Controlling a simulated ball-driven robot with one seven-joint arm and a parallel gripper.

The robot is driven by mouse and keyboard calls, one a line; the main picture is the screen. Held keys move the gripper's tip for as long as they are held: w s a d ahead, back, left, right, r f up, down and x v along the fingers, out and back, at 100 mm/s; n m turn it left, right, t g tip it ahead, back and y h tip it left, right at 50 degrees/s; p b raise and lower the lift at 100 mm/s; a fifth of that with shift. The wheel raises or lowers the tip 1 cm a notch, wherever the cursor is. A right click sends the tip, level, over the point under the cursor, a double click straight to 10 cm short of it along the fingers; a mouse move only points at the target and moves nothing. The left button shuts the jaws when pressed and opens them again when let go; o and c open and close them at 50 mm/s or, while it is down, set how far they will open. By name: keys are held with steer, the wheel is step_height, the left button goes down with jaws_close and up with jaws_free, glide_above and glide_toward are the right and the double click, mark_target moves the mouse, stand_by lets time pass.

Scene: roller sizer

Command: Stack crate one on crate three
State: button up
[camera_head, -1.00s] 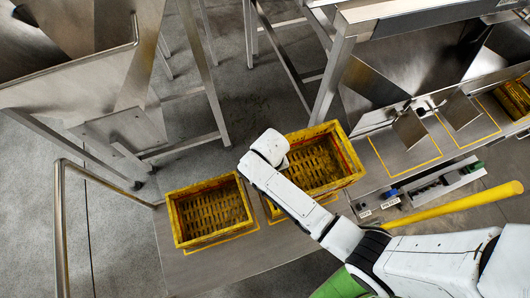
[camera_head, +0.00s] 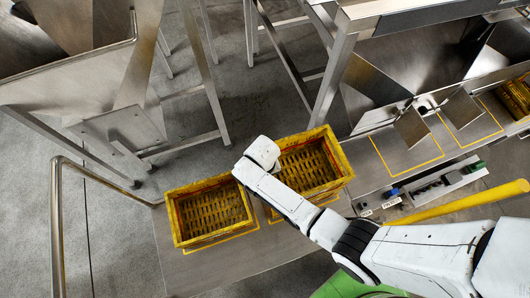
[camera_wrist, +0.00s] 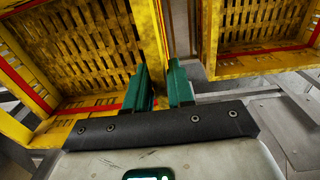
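Two yellow slatted crates show side by side in the head view. The left crate (camera_head: 210,212) sits in a yellow outline on the metal shelf. The middle crate (camera_head: 308,165) is partly covered by my arm and appears raised above its outline. In the wrist view my gripper (camera_wrist: 162,88) has its two green fingers on either side of a yellow crate wall, closed on it. The middle crate fills the left of that view (camera_wrist: 90,50); the other crate shows at right (camera_wrist: 265,68), apart from it. No number is readable on either crate. The fingers are hidden in the head view.
A further yellow crate (camera_head: 516,97) stands at the far right. Empty yellow-outlined spots (camera_head: 408,158) lie between it and the middle crate. Steel legs and chutes (camera_head: 385,75) rise behind the shelf. A metal rail (camera_head: 58,225) stands at left, a yellow bar (camera_head: 460,204) at right.

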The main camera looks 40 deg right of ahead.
steer(key=o, duration=0.3)
step_height(320, 180, up, 12)
steer(key=p, duration=0.2)
steer(key=s+d+r+n, duration=0.1)
steer(key=s+d+r, duration=0.1)
steer(key=s, duration=0.3)
steer(key=s+d+r+n, duration=0.1)
steer(key=s+d+r, duration=0.2)
steer(key=s+r, duration=0.2)
steer(key=s+d+r+n+t, duration=0.1)
steer(key=s+d+r, duration=0.1)
steer(key=s, duration=0.4)
steer(key=shift+s+d+r, duration=0.15)
steer(key=shift+d+r, duration=0.05)
steer(key=shift+r, duration=0.2)
steer(key=shift+s+d+r, duration=0.1)
steer(key=shift+d+r, duration=0.1)
steer(key=shift+r, duration=0.2)
